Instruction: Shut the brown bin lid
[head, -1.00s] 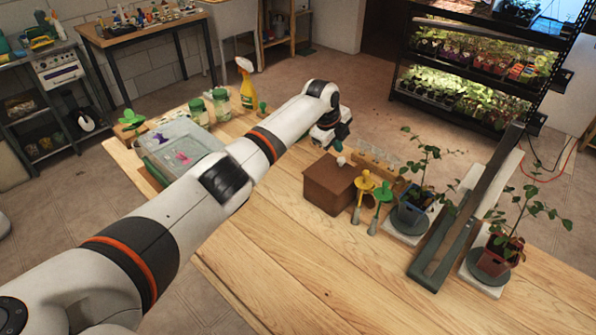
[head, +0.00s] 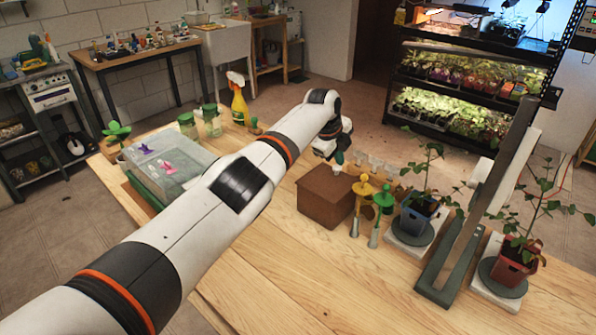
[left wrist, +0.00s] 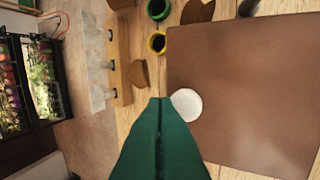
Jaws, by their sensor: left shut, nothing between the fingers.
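The brown bin (head: 322,212) stands on the wooden table, and its lid (head: 320,183) lies over the top with no opening visible. In the left wrist view the lid (left wrist: 245,85) shows as a flat brown surface. A white knob (head: 337,169) sits at its far edge; it also shows in the left wrist view (left wrist: 186,103). My left gripper (head: 339,158) is shut and empty, with its green fingertips (left wrist: 160,100) right by the knob. I cannot tell whether they touch it. My right gripper is not in view.
Yellow and green tools (head: 361,200) stand right of the bin, with potted plants (head: 417,212) and a dark stand (head: 455,255) beyond. Glass tubes in a wooden rack (head: 378,165) stand behind the bin. The front table is clear.

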